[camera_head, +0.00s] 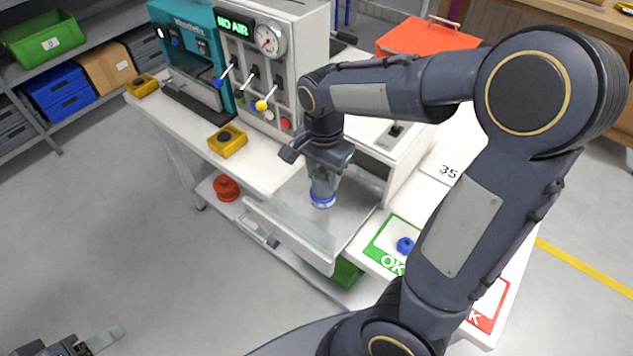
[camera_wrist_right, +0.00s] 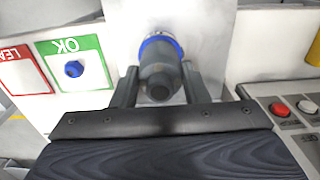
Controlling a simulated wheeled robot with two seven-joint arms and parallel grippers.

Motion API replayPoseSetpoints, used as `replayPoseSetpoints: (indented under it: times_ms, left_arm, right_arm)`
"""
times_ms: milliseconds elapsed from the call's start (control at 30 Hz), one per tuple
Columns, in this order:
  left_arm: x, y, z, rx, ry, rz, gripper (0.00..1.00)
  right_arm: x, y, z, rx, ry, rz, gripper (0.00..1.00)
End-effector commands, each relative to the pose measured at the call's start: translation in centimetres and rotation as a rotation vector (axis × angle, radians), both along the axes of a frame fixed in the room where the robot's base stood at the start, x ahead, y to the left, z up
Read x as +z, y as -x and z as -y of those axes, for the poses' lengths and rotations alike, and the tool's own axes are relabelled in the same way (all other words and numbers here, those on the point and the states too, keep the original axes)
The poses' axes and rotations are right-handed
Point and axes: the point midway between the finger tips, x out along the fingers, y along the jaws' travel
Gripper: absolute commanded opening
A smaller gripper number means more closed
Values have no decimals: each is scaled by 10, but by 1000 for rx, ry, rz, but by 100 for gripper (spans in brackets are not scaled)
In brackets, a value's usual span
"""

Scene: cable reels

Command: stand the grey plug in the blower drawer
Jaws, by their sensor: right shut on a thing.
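The grey plug (camera_head: 321,187) has a blue ring at its lower end and looks upright in the head view. My right gripper (camera_head: 324,165) is shut on it from above, over the open blower drawer (camera_head: 290,235). In the right wrist view the plug (camera_wrist_right: 160,78) sits between the two fingers (camera_wrist_right: 160,88), its blue ring facing the pale drawer floor (camera_wrist_right: 190,45). I cannot tell whether the ring touches the floor. My left gripper (camera_head: 85,343) is partly in view at the bottom left, away from the table; its opening is unclear.
The grey machine (camera_head: 280,75) with a "NO AIR" display (camera_head: 236,25), gauge and levers stands behind. A green OK mat (camera_head: 378,252) holds a small blue piece (camera_head: 405,245). A red-edged mat (camera_head: 488,303) lies right. A yellow tray (camera_head: 228,141) stands left of the drawer.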

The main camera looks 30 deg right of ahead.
Motion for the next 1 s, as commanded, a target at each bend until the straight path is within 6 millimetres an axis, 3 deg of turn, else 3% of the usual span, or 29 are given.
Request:
replayPoseSetpoints:
  times_ms: [300, 500, 933, 967, 1000]
  left_arm:
    - [0, 0, 0, 0, 0, 0, 58]
    - [3, 0, 0, 0, 0, 0, 58]
    - [-1, 0, 0, 0, 0, 0, 58]
    - [-1, 0, 0, 0, 0, 0, 58]
    - [0, 0, 0, 0, 0, 0, 58]
  right_arm:
    - [-29, -23, -2, -1, 1, -3, 2]
    - [-55, -22, -2, -1, 0, -2, 2]
    - [-63, -23, -2, -1, 0, 1, 2]
    - [-62, -22, -2, -1, 0, 1, 42]
    - [-61, -22, -2, -1, 0, 1, 47]
